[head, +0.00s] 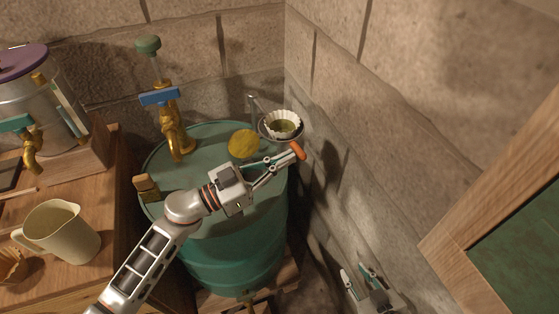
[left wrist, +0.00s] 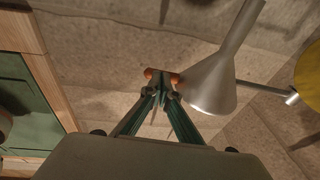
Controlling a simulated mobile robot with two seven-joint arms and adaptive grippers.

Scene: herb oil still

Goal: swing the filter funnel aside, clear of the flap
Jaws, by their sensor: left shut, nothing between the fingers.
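The filter funnel (head: 283,137) holds a white pleated paper with greenish stuff inside. It sits on an arm at the back right of the green drum. The round yellow flap (head: 243,144) lies left of it on the drum lid and looks uncovered from above. My left gripper (head: 298,151) is shut and empty, its orange tips just in front of the funnel. In the left wrist view the tips (left wrist: 161,76) are right beside the grey metal funnel (left wrist: 212,82); I cannot tell if they touch. The flap (left wrist: 310,76) shows at the right edge there. My right gripper (head: 362,282) hangs low, apparently open.
The green drum (head: 235,245) stands near the stone wall (head: 375,130). A wooden bench with a cream jug (head: 62,232) is left. A green-panelled wooden frame (head: 455,245) is right.

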